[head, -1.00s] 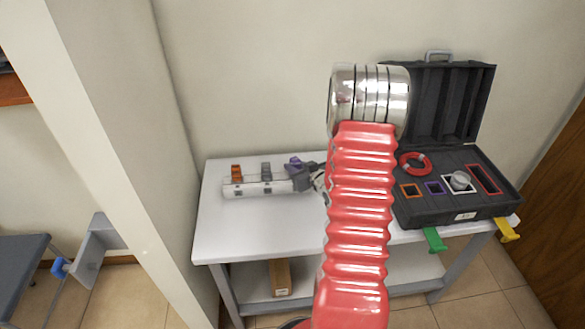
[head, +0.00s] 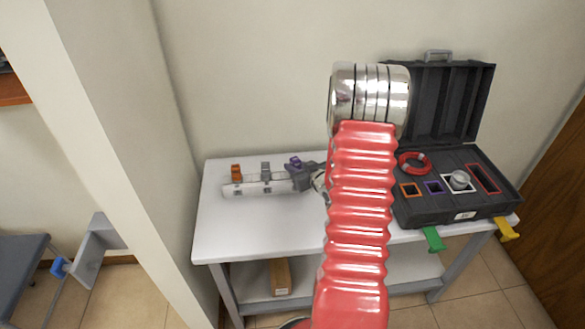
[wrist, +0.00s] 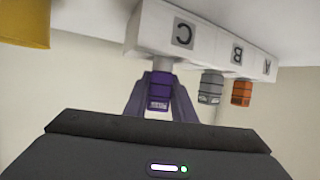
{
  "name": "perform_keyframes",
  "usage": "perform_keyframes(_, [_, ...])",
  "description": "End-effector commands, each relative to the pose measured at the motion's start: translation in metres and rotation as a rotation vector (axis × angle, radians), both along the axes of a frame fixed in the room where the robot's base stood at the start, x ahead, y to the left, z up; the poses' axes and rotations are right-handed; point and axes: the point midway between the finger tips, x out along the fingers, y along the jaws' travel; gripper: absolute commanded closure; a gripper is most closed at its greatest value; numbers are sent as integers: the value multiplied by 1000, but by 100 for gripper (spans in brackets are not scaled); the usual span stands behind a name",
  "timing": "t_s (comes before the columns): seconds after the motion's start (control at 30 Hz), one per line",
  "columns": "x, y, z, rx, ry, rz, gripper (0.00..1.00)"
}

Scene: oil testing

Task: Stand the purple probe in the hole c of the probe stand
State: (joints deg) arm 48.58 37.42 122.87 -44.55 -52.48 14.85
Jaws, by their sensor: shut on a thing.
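The white probe stand (head: 253,189) lies on the table's left half. In the wrist view, the stand (wrist: 205,40) appears upside down with letters C, B and A. My gripper (wrist: 160,84) is shut on the purple probe (wrist: 159,93), one finger on each side. The probe's grey lower part meets the stand beside letter C; how deep it sits in the hole is hidden. In the head view, the purple probe (head: 295,162) is upright at the stand's right end, with my gripper (head: 302,176) around it. A grey probe (head: 266,170) and an orange probe (head: 236,172) stand at B and A.
An open black case (head: 465,212) with a red ring (head: 414,163) and coloured frames is on the table's right. Green (head: 434,239) and yellow (head: 507,230) tabs hang at its front. The white table (head: 240,235) is clear before the stand. A wall rises behind.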

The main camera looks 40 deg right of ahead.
Motion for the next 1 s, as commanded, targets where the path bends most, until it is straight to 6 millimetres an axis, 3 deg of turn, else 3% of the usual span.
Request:
perform_keyframes(0.83, [1, 0, -11, -1, 0, 1, 100])
perform_keyframes(0.87, [1, 0, -11, -1, 0, 1, 76])
perform_keyframes(1.0, [1, 0, -11, -1, 0, 1, 69])
